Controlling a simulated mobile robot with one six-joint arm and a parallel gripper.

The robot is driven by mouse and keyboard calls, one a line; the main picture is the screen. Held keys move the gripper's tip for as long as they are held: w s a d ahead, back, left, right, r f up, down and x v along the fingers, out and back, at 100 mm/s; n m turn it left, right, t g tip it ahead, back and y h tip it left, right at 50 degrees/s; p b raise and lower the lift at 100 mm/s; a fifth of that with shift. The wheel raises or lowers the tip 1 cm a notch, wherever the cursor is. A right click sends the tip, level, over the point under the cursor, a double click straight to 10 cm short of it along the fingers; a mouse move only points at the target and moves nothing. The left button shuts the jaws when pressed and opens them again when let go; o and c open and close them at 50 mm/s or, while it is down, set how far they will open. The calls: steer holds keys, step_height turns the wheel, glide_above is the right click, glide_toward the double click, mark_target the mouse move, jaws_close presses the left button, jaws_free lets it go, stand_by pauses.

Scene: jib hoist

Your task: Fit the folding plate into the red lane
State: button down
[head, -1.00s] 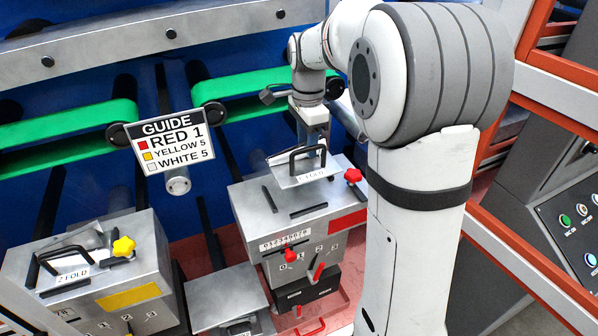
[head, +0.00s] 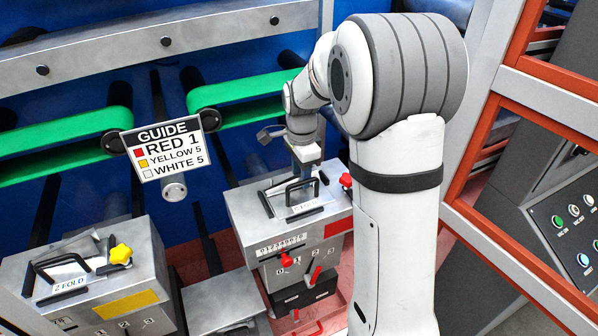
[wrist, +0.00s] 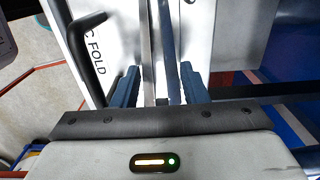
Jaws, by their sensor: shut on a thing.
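The folding plate (head: 304,207) is a grey plate labelled "C FOLD" with a black loop handle. In the head view it lies over the top of the red-marked unit (head: 236,208), the red lane, which has a red label (head: 339,226). Whether the plate is fully seated cannot be told. My gripper (head: 307,170) is above the plate's rear part. In the wrist view my gripper's blue fingers (wrist: 158,85) are closed in on an upright metal strip of the plate, with the black handle (wrist: 85,55) to the left. My arm hides the unit's right side.
A guide sign (head: 164,147) reads "RED 1, YELLOW 5, WHITE 5". A yellow-marked unit (head: 150,262) with a "Z FOLD" plate (head: 68,284) stands left. A lower grey unit (head: 218,300) stands between. Green belts (head: 240,112) run behind; an orange frame (head: 478,130) bounds the right.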

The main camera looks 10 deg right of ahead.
steer(key=c, duration=0.9)
jaws_free()
steer(key=shift+o, duration=0.2)
step_height(320, 180, up, 12)
steer(key=s+f+n+t, duration=0.1)
steer(key=s+f+n, duration=0.1)
steer(key=s+n, duration=0.6)
steer(key=s+f+n+t, duration=0.2)
steer(key=s+n, duration=0.5)
steer(key=s, duration=0.9)
steer(key=shift+f+n, duration=0.4)
steer(key=shift+f, duration=0.1)
steer(key=shift+a, duration=0.1)
